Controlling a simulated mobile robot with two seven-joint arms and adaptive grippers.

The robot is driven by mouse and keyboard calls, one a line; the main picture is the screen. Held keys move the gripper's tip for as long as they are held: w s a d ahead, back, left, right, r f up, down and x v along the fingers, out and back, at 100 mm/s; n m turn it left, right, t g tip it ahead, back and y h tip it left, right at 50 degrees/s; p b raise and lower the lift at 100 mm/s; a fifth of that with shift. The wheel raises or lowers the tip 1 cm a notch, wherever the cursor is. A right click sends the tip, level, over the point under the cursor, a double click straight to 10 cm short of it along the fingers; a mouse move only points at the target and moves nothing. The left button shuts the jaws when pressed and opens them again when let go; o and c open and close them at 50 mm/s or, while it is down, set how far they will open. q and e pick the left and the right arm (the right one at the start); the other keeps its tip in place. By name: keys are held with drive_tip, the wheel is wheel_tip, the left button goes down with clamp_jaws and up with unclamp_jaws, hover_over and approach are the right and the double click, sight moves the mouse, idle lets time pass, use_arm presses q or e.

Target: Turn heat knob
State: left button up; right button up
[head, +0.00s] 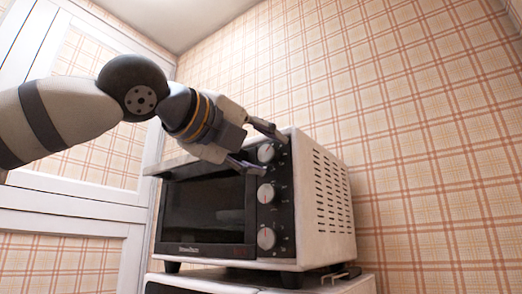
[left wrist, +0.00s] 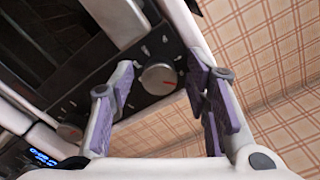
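A white toaster oven (head: 322,200) with a dark glass door (head: 205,210) stands at the middle of the head view. Its black panel carries three silver knobs in a column: a top knob (head: 266,153), a middle knob (head: 266,193) and a bottom knob (head: 266,238). My left gripper (head: 262,148) is open at the top knob, one finger above it and one below. In the left wrist view a silver knob (left wrist: 158,79) with a red mark lies between the purple-padded fingers (left wrist: 160,95), with gaps on both sides. My right gripper is out of view.
The oven rests on a white surface (head: 205,284). Plaid wall (head: 430,130) lies behind and to the right. A white panelled door or cabinet (head: 75,215) is at the left. A blue lit display (left wrist: 42,157) shows in the left wrist view.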

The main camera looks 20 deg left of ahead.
use_arm(q)
drive_tip(key=v, duration=1.2)
